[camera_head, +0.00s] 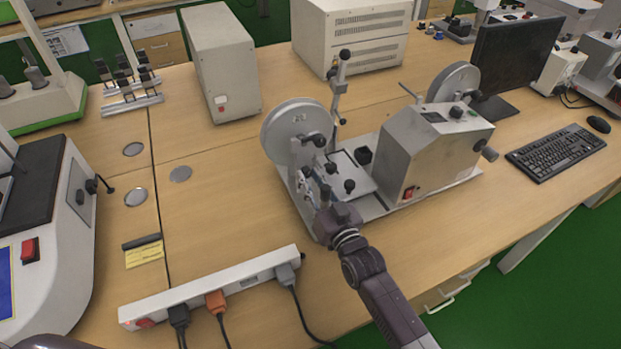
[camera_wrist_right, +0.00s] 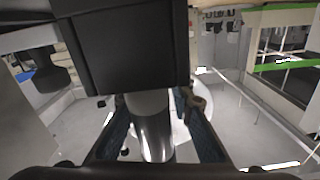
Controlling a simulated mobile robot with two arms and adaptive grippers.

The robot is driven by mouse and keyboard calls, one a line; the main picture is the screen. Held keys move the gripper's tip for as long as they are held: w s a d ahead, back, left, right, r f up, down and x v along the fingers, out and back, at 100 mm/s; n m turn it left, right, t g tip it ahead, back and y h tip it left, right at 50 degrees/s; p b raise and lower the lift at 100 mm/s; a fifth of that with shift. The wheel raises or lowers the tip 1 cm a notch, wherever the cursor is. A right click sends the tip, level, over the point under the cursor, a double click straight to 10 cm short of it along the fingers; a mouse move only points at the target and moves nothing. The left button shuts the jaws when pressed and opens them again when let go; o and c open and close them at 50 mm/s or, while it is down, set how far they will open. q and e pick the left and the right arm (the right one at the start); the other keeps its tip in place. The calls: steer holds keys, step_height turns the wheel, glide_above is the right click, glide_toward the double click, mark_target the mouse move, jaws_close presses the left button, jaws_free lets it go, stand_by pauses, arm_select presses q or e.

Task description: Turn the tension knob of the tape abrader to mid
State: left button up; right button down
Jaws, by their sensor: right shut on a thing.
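The tape abrader (camera_head: 425,150) stands on the wooden bench, a grey sloped box on a metal base plate with a pale reel (camera_head: 292,130) at its left. My right gripper (camera_head: 318,190) reaches in from the front to the left part of the machine, below this reel. In the right wrist view, my right gripper's (camera_wrist_right: 160,130) two fingers stand either side of a grey metal cylinder, the tension knob (camera_wrist_right: 152,125), and are shut on it. A dark block covers the upper part of that view. The knob's setting cannot be read. My left gripper is out of view.
A white power strip (camera_head: 215,288) with plugs and cables lies in front, left of my right arm. A keyboard (camera_head: 556,152) and monitor (camera_head: 515,55) are at the right. Grey boxes (camera_head: 222,60) stand behind.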

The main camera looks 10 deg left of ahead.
mark_target(326, 206)
steer(key=shift+m, duration=0.7)
steer(key=c, duration=1.7)
jaws_free()
steer(key=shift+s, duration=0.1)
steer(key=v, duration=1.2)
